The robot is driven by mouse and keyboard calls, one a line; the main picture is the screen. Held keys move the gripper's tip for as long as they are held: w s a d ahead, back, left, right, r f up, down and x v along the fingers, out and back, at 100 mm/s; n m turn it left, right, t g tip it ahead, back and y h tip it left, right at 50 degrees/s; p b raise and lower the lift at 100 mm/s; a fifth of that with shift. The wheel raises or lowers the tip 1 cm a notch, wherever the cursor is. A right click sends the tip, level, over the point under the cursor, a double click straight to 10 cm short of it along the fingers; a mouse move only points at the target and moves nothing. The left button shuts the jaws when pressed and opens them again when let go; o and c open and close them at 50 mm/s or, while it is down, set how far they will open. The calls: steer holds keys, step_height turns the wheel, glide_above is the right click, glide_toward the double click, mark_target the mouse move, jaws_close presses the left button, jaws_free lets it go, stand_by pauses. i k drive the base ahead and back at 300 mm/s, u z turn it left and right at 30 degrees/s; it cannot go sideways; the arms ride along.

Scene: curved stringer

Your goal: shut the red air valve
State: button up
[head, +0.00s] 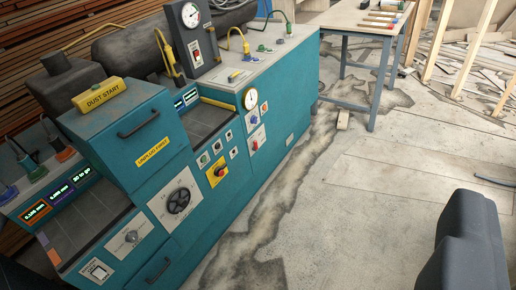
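A teal machine (215,170) fills the left half of the head view. On its front, below a round gauge (250,100), is a small white plate with a red handle (255,144), which looks like the red air valve. It is too small to tell whether it is turned open or shut. A blue knob (253,119) sits just above it. A second red knob, on a yellow plate (219,171), is to its left. A dark grey block (468,245) at lower right seems to be part of my gripper, far from the valve. No fingertips can be made out.
A handwheel (179,201), a yellow dust start box (102,95) and a black gauge box (193,37) are on the machine. A workbench (352,22) stands behind, with lumber at upper right. The concrete floor (350,200) before the machine is mostly clear.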

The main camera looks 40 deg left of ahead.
mark_target(256, 148)
steer(key=u, duration=0.55)
steer(key=k, duration=1.35)
steer(key=u, duration=1)
steer(key=i, duration=2.2)
steer(key=z, duration=0.45)
steer(key=i, duration=1.15)
steer(key=z, duration=1.4)
steer(key=i, duration=1.1)
steer(key=z, duration=0.15)
